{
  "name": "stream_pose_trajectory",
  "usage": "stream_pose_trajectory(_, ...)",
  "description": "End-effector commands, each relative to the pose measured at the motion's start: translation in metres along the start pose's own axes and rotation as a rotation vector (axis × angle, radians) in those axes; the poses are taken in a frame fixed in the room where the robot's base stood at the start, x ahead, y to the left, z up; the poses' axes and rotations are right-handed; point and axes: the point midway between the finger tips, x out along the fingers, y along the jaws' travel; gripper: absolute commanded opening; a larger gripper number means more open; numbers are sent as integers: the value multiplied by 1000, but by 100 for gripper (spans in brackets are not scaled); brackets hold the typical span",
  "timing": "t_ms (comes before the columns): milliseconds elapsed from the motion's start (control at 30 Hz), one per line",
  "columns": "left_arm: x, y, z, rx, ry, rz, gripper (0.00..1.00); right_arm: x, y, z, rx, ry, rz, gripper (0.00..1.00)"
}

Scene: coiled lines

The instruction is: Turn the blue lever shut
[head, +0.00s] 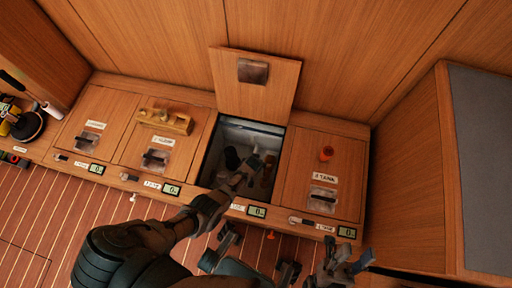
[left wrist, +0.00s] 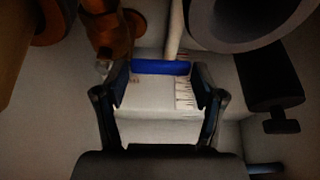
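The blue lever (left wrist: 161,67) shows in the left wrist view as a short horizontal bar between and just beyond my left gripper's fingertips (left wrist: 161,78). The fingers are apart, one on each side, and I cannot tell whether either touches it. A white pipe (left wrist: 174,35) runs behind the lever. In the head view my left gripper (head: 252,168) reaches down into the open locker (head: 212,160), and the lever cannot be made out there. My right gripper (head: 345,260) is at the bottom right, outside the locker, with its fingers apart and empty.
The raised hatch (head: 252,105) stands behind the opening. Inside are brown bottles (left wrist: 112,35), a grey round object (left wrist: 250,15) and a black object (left wrist: 268,80). A wood plane (head: 165,121) and an orange cap (head: 326,153) sit on neighbouring closed hatches.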

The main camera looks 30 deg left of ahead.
Motion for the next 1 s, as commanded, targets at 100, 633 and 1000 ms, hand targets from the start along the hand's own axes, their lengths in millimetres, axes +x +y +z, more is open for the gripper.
stream_pose_trajectory(100,0,2,-1,0,2,2,93,0,0,0,0,0,0,40)
stream_pose_trajectory(633,-10,1,0,2,1,-1,93,2,0,-3,-2,10,-1,40)
stream_pose_trajectory(1000,-64,1,0,0,2,2,93,1,-1,-3,-1,9,-1,40)
